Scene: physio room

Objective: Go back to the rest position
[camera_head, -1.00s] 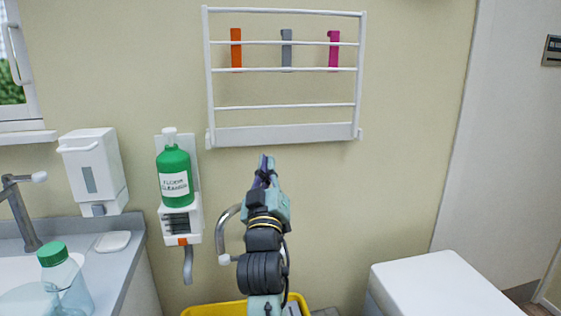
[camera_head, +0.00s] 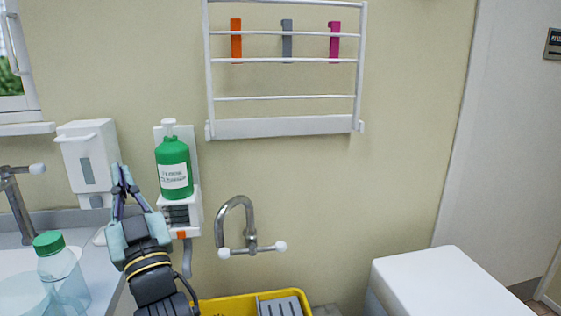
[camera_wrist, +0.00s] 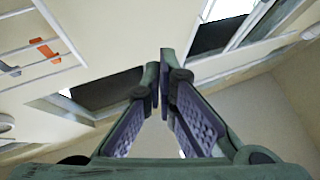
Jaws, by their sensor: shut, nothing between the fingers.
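My gripper (camera_head: 120,180) is at the lower left of the head view, pointing up, in front of the counter and beside the green floor cleaner bottle. Its fingers are closed together and hold nothing. In the wrist view the two fingers (camera_wrist: 161,85) meet at their tips, with the wall and windows behind them. My arm reaches up from the bottom edge of the head view.
The green bottle (camera_head: 174,165) stands in a wall holder just right of my gripper. A white dispenser (camera_head: 86,160), a clear green-capped bottle (camera_head: 62,272), a curved tap (camera_head: 235,210), a yellow crate (camera_head: 225,306), a wall rack (camera_head: 285,128) and a white box (camera_head: 440,285) are around.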

